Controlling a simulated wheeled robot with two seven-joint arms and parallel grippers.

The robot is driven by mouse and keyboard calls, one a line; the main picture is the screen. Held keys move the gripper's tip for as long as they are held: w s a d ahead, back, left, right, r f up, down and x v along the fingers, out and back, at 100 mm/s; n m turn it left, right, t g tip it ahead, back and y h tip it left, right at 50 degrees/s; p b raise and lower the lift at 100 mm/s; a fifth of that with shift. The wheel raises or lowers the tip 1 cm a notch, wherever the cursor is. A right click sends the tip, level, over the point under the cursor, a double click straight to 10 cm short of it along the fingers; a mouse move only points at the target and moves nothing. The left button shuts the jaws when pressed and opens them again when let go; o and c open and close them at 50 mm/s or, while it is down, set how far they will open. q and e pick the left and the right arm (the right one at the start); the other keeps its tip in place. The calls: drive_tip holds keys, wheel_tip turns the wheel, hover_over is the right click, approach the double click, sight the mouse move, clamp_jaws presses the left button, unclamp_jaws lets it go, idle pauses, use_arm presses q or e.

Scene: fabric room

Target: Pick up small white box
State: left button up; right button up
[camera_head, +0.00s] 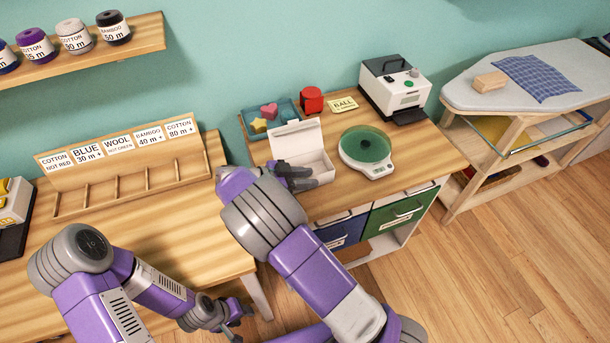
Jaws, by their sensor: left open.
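A small white box (315,163) with its lid raised stands on the wooden table at the centre. It looks empty inside. My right gripper (306,180) is at the box's near left side, and its dark fingers overlap the front of the box in the picture. I cannot tell whether they touch or grip the box wall. My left gripper (240,313) is open and low at the bottom, in front of the left table's edge, away from the box.
A kitchen scale (366,152) stands right of the box, with a white label printer (394,88) behind it. A blue tray (256,112) with shapes and a red object (311,100) are behind the box. A wooden rack (120,170) is left. An ironing board (560,85) is right.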

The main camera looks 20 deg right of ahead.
clamp_jaws()
drive_tip(key=shift+r, duration=0.1)
